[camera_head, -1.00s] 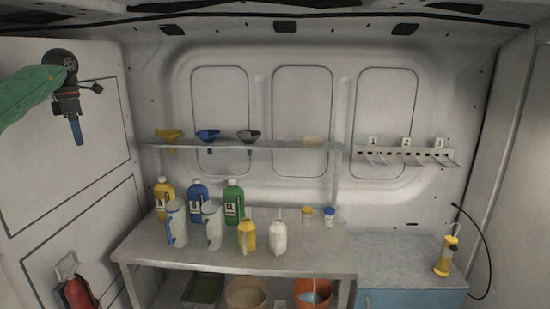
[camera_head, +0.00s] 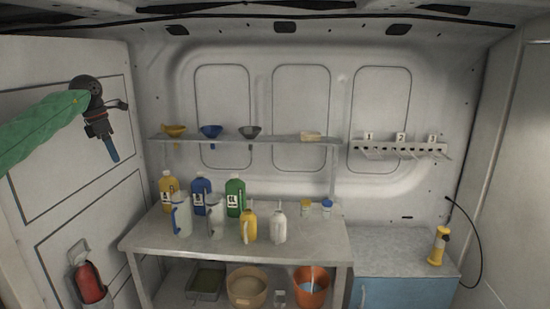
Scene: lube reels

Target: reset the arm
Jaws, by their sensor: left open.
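My left arm, in a green sleeve, comes in from the left edge of the head view. My left gripper (camera_head: 109,146) hangs at the upper left, pointing down in front of the white side wall. It is open, with nothing visible between its fingers, and it is well apart from the bench and the shelf. My right arm and gripper are not in view.
A metal bench (camera_head: 320,240) holds several bottles and jugs. Funnels stand on a shelf (camera_head: 285,142) above it. An orange bucket (camera_head: 311,287) is below. A numbered rack (camera_head: 400,149) hangs right. A red extinguisher (camera_head: 90,284) is at lower left. Space around my left gripper looks clear.

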